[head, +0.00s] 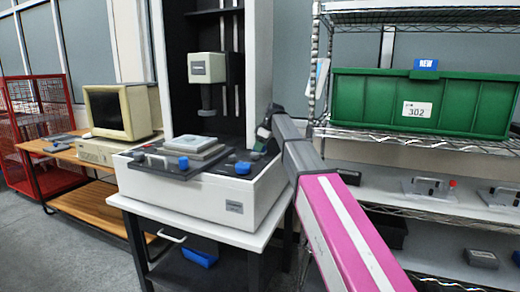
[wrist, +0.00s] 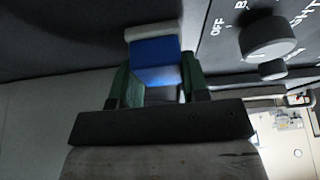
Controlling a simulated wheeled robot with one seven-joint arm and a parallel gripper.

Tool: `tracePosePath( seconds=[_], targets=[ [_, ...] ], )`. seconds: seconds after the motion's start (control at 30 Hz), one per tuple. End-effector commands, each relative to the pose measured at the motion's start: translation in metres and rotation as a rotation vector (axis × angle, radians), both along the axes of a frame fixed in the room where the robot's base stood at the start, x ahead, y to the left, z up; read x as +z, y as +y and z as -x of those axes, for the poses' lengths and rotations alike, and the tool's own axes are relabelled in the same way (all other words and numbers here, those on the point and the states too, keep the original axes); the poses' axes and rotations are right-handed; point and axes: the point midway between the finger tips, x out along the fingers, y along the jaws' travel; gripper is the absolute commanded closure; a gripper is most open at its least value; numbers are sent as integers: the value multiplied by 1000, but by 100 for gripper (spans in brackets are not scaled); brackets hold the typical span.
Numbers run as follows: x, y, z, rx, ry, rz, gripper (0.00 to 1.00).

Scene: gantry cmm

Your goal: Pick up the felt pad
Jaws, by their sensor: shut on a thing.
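My gripper (head: 263,134) is at the right side of the measuring machine, low over its dark bed, in the head view. In the wrist view its green fingers (wrist: 153,78) are shut on a small blue block with a pale far end, which I take to be the felt pad (wrist: 155,51).
The measuring machine (head: 215,198) stands on a white table, with a stacked grey plate (head: 195,146) and blue knobs (head: 242,168) on its bed. A control knob (wrist: 268,38) is near my gripper. A shelf with a green bin (head: 380,100) stands to the right.

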Motion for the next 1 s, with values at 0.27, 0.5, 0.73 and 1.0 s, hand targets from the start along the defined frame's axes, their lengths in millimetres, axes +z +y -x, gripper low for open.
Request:
tracePosePath(
  seconds=[0.27, 0.5, 0.73, 1.0],
  targets=[
    [27, 0, -1, 0, -2, 0, 81],
    [60, 32, 15, 4, -2, -1, 81],
    [87, 72, 35, 3, -1, -1, 81],
    [106, 100, 48, 1, 0, 0, 81]
  ],
)
